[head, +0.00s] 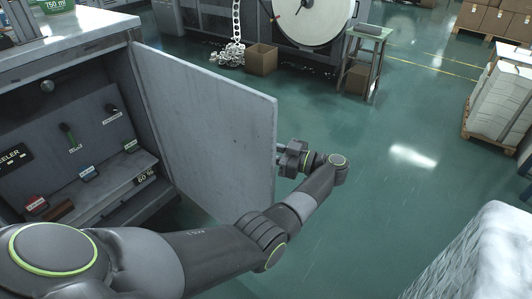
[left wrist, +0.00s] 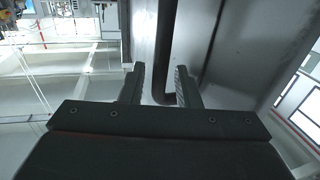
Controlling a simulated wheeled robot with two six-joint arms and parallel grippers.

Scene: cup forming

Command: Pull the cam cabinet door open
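The cam cabinet door (head: 205,125) stands swung wide open, its pale inner face showing in the head view. The cabinet's inside is exposed at left, with a shelf (head: 118,190) and labelled items. My left gripper (head: 284,160) is just beyond the door's free edge, on the outer side, pointing at the door. In the left wrist view its two fingers (left wrist: 159,88) are apart, with the dark bar handle (left wrist: 165,45) between them and a gap at least on the left side. Whether a finger touches the handle cannot be told. My right gripper is not in view.
The green floor (head: 390,210) right of the door is clear. A small stand (head: 368,60) and a cardboard box (head: 262,59) are farther back. A pallet stack (head: 498,105) stands at right, and a pale wrapped block (head: 490,260) fills the lower right corner.

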